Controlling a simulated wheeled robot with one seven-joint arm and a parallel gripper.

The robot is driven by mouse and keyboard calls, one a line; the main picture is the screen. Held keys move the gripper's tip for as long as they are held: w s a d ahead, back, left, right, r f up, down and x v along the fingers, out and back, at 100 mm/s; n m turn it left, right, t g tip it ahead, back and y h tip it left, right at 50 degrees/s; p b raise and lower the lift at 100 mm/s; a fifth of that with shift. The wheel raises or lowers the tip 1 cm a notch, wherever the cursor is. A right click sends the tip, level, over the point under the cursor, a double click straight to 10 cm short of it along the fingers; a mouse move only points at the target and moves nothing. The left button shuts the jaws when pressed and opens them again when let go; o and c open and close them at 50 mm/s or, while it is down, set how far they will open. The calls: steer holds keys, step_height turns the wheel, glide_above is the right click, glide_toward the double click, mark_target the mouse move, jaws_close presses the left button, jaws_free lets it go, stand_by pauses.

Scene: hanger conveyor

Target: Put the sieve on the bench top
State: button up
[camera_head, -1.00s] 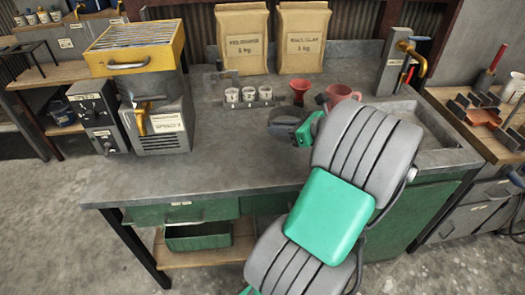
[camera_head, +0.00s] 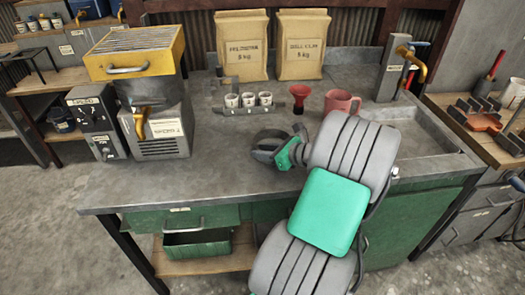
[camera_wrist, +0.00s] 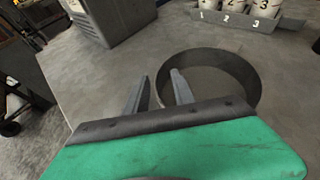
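The sieve (camera_wrist: 246,70) is a dark, round, shallow ring. In the head view the sieve (camera_head: 262,153) is at the front middle of the bench top (camera_head: 225,178), level and seemingly resting on it. My gripper (camera_wrist: 161,75) is at the sieve's left rim in the wrist view. Its two fingers stand apart, one outside the ring and one inside, with a gap around the thin rim. In the head view my gripper (camera_head: 283,152) is partly hidden by my arm at the sieve's right side.
A rack of numbered white cups (camera_head: 248,104), a red funnel (camera_head: 299,97) and a pink mug (camera_head: 342,101) stand behind. A yellow-topped machine (camera_head: 136,55) is at left, a sink (camera_head: 420,135) at right. Two paper sacks (camera_head: 242,45) stand at the back. The front-left bench is clear.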

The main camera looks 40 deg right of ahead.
steer(key=shift+o, duration=0.2)
